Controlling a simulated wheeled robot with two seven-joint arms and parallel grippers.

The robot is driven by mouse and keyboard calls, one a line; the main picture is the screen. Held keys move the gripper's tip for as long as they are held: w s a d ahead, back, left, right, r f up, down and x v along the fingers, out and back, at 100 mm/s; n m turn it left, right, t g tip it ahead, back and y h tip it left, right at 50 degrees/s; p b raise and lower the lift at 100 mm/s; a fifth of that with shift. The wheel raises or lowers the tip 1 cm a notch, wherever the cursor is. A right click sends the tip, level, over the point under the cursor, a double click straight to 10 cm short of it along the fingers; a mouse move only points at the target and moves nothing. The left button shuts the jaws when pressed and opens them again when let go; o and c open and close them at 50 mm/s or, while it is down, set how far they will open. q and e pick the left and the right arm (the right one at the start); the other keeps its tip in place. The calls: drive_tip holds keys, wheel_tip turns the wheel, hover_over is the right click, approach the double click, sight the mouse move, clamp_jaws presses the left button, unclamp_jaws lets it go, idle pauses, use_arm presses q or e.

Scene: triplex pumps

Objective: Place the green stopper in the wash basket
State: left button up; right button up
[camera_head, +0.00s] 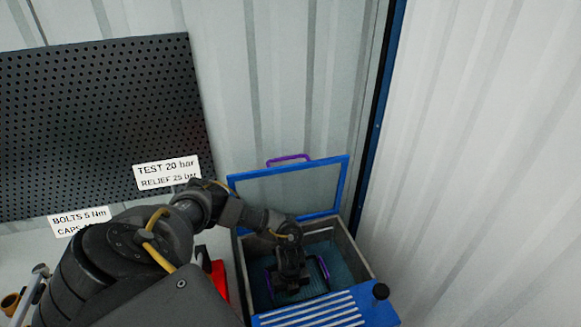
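A wash basin with metal walls (351,250) stands at the lower middle, and its blue-framed clear lid (342,185) is raised at the back. Inside it I see purple handles (323,268) that appear to belong to the wash basket, around a dark teal interior. My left gripper (289,290) reaches down inside the basin between the purple handles. Its fingers are dark and small, and I cannot tell whether they are open or shut. I see no green stopper; anything under the gripper is hidden. My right gripper is out of view.
A red object (218,281) lies left of the basin, partly behind my arm. A black pegboard (95,120) and corrugated walls stand behind.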

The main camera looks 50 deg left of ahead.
use_arm(q)
drive_tip(key=shift+f, duration=0.1)
drive_tip(key=o, duration=1)
drive_tip(key=shift+o, duration=0.2)
drive_tip(key=shift+r, duration=0.3)
wheel_tip(320, 180, up, 12)
drive_tip(key=shift+f+b, duration=0.15)
drive_tip(key=shift+b, duration=0.3)
drive_tip(key=shift+f, duration=0.1)
